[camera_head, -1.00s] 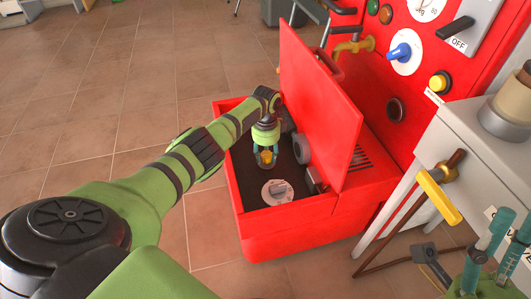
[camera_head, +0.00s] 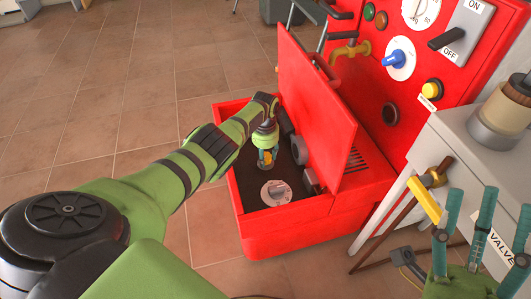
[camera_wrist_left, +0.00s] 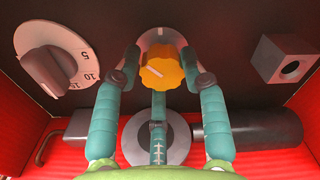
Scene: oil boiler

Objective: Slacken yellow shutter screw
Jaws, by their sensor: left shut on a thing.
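The yellow shutter screw (camera_head: 267,157) sits inside the open red box; the left wrist view shows it as a ribbed yellow knob (camera_wrist_left: 163,70) with a white mark line, before a pale round plate (camera_wrist_left: 160,37). My left gripper (camera_head: 266,160) reaches down into the box. Its teal fingers (camera_wrist_left: 161,82) are shut on the screw from both sides, with a third finger below. My right gripper (camera_head: 482,232) is at the lower right, its fingers spread and empty, away from the screw.
The raised red lid (camera_head: 320,105) stands close beside my left wrist. A white dial (camera_head: 276,193) and a grey block (camera_wrist_left: 289,58) flank the screw. A yellow-handled valve (camera_head: 425,200) and grey cabinet (camera_head: 455,150) are near my right gripper. Floor at left is clear.

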